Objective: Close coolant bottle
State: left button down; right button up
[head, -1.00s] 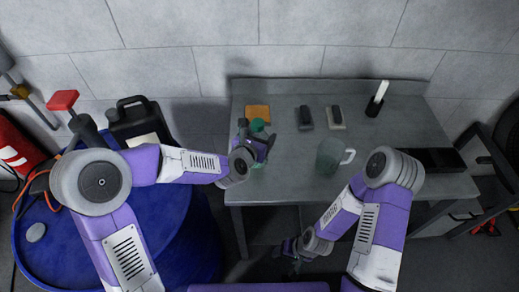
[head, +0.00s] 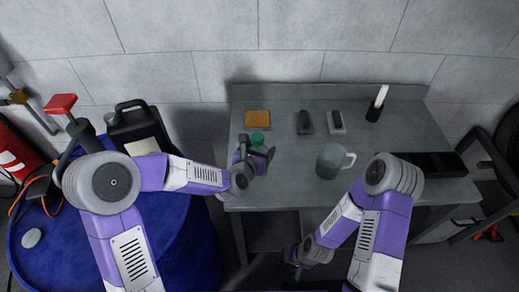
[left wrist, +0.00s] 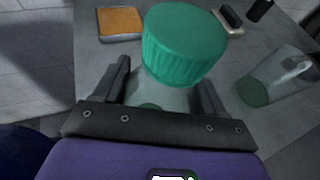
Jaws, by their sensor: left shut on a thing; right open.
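The coolant bottle, with a ribbed green cap (left wrist: 185,45) over a clear body (left wrist: 160,96), stands between the fingers of my left gripper (left wrist: 165,88) in the left wrist view. That gripper is shut on the bottle's body below the cap. In the head view the green cap (head: 258,139) shows just behind my left gripper (head: 256,158), over the left part of the grey table (head: 290,188). The cap sits over the bottle's top; its thread and how tight it is are hidden. My right gripper (head: 291,256) is open and empty, low in front of the table.
A clear mug (head: 330,161) stands right of the bottle. An orange sponge (head: 257,118), two small dark items (head: 305,122) (head: 336,121) and a white stick in a black holder (head: 376,105) are behind. A blue drum (head: 110,240) and black canister (head: 138,128) stand left.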

pick_arm(q)
jog(key=shift+f, duration=0.2)
jog(key=shift+c, duration=0.4)
grip_release()
jog(key=shift+r, duration=0.1)
jog(key=shift+r, duration=0.2)
jog(key=v, duration=1.2)
